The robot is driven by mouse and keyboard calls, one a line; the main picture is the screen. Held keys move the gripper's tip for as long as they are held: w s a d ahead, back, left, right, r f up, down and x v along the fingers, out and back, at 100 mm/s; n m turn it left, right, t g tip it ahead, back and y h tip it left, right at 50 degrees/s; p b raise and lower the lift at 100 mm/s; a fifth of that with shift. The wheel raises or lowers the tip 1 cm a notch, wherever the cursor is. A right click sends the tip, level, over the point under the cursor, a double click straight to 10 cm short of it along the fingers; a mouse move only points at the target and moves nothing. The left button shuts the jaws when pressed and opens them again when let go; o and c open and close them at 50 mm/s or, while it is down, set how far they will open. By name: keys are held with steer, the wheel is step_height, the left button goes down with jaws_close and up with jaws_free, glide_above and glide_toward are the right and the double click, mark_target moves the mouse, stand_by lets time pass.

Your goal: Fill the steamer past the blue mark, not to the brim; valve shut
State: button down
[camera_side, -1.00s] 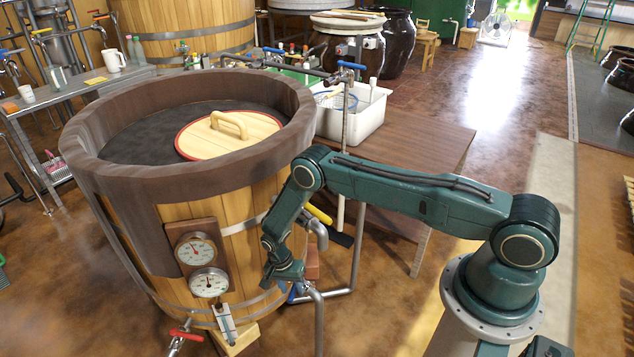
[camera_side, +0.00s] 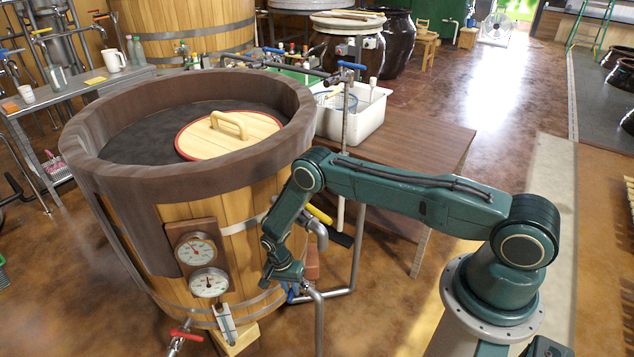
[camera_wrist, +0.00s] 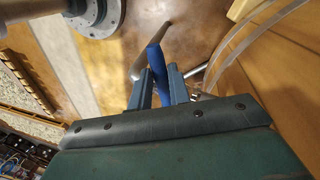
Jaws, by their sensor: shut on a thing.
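The steamer (camera_side: 250,195) is a big wooden tub with a dark rim, and a round wooden lid (camera_side: 255,140) lies on the dark surface inside it. Two dials (camera_side: 197,250) sit on its front, with a narrow gauge (camera_side: 226,322) below them; a blue mark cannot be made out at this size. My gripper (camera_side: 284,272) is low by the steamer's right side. In the wrist view my gripper (camera_wrist: 160,88) is shut on a blue valve handle (camera_wrist: 154,57) on a pipe. In the side view the handle is mostly hidden behind my gripper.
A red-handled tap (camera_side: 186,334) sticks out at the steamer's lower front. Pipes (camera_side: 352,240) stand close to the right of my gripper, and a brown table (camera_side: 420,150) stands behind. A white basin (camera_side: 360,115) is on the table.

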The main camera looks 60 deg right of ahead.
steer(key=shift+w+a+m+y, duration=0.1)
steer(key=shift+w+m+y, duration=0.2)
steer(key=shift+w+m, duration=0.9)
steer(key=shift+w+m+y, duration=0.3)
steer(key=shift+w+m, duration=0.35)
steer(key=shift+m, duration=0.95)
steer(key=c, duration=1.3)
jaws_free()
steer(key=shift+r, duration=0.2)
step_height(320, 180, up, 20)
steer(key=shift+f, duration=0.2)
